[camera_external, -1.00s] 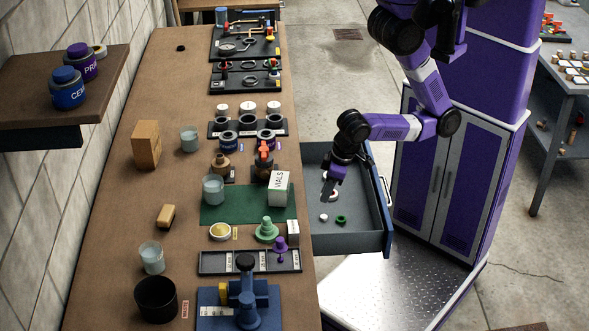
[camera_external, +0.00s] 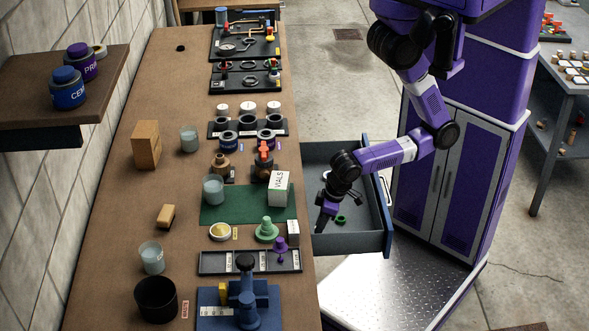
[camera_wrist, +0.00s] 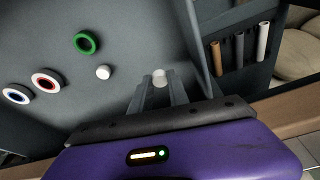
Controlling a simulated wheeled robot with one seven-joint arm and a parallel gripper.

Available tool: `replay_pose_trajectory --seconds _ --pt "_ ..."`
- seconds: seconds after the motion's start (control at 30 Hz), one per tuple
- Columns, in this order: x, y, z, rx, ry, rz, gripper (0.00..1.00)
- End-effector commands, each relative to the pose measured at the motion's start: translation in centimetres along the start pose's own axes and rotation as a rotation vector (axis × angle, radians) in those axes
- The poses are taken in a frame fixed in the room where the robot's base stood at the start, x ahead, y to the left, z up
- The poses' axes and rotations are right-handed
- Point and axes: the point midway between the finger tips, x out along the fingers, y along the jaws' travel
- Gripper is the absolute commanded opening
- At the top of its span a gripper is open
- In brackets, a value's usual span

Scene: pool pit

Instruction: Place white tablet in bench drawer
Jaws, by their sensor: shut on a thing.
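The bench drawer (camera_external: 360,241) is pulled out from the right side of the bench. My gripper (camera_external: 320,228) is low over the drawer, near its bench side. In the wrist view my gripper (camera_wrist: 160,82) is shut on a small white tablet (camera_wrist: 160,77), held at the fingertips. Whether the tablet touches the drawer floor (camera_wrist: 125,25) cannot be told. A second small white round piece (camera_wrist: 103,72) lies on the drawer floor, apart from the fingers.
A green ring (camera_wrist: 87,43), a red-and-white ring (camera_wrist: 46,80) and a blue-and-white ring (camera_wrist: 16,94) lie in the drawer. A dark divided holder with rods (camera_wrist: 240,45) shows on the right.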

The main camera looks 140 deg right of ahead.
Motion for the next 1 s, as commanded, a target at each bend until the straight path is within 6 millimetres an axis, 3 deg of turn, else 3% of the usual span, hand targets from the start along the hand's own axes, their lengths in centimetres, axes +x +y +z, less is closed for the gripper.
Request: replay_pose_trajectory --seconds 0.4,0.8,0.83,0.9,1.0 --pt "4.1 0.0 1.1 0.000 0.000 0.000 0.00" --pt "4.5 0.0 1.2 0.000 0.001 0.000 0.00" --pt "4.4 0.0 1.2 0.000 0.001 0.000 0.27" --pt "4.4 0.0 1.2 0.000 0.001 0.000 0.41" --pt "4.4 0.0 1.2 0.000 0.001 0.000 0.43"
